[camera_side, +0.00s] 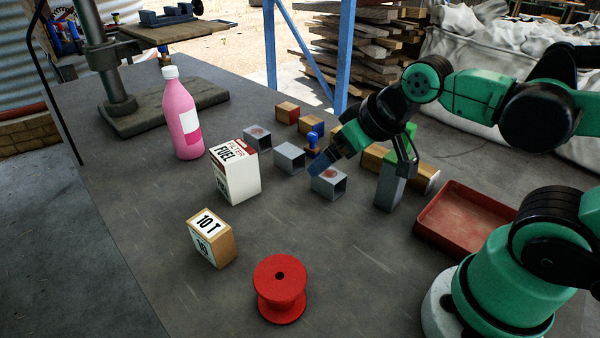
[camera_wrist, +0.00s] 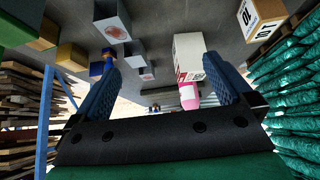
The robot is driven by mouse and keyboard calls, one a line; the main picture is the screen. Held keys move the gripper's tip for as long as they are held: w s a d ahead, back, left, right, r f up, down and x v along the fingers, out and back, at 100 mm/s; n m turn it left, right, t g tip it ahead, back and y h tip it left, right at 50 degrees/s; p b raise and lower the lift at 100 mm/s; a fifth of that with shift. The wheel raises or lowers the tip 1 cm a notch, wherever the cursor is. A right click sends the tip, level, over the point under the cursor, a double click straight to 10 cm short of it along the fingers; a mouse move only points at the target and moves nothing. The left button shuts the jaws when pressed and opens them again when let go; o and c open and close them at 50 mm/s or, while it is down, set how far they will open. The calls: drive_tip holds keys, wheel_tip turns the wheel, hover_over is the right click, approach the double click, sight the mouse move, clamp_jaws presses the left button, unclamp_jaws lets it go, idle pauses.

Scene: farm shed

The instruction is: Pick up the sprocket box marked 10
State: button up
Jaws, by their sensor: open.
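The sprocket box (camera_side: 212,238) is a small tan carton with white labels reading "10 T" on top and "10" on its front. It stands on the grey bench at the near left in the side view. In the wrist view the box (camera_wrist: 262,20) is at the upper right, cut by the top edge. My gripper (camera_side: 364,165) is open above the grey tubes, well to the right of the box and apart from it. In the wrist view my gripper (camera_wrist: 161,65) shows two spread blue fingers with nothing held between them.
A fuel filter box (camera_side: 235,173) and a pink bottle (camera_side: 182,120) stand behind the sprocket box. A red spool (camera_side: 280,288) is to its right. Grey tubes (camera_side: 328,184), wooden blocks and a blue-handled stamp (camera_side: 313,142) crowd my gripper. A red tray (camera_side: 465,222) lies right.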

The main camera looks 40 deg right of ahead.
wheel_tip(320, 180, up, 5)
drive_tip(key=m+g+y, duration=0.9)
drive_tip(key=m+y, duration=0.8)
drive_tip(key=y, duration=0.1)
hover_over(197, 232)
drive_tip(key=d, duration=0.5)
wheel_tip(197, 232, down, 15)
drive_tip(key=shift+w+r, duration=0.15)
drive_tip(key=shift+a, duration=0.2)
drive_tip(key=shift+s+a, duration=0.2)
drive_tip(key=shift+a, duration=2)
drive_tip(key=c, duration=1.2)
drive_tip(key=shift+o, duration=0.2)
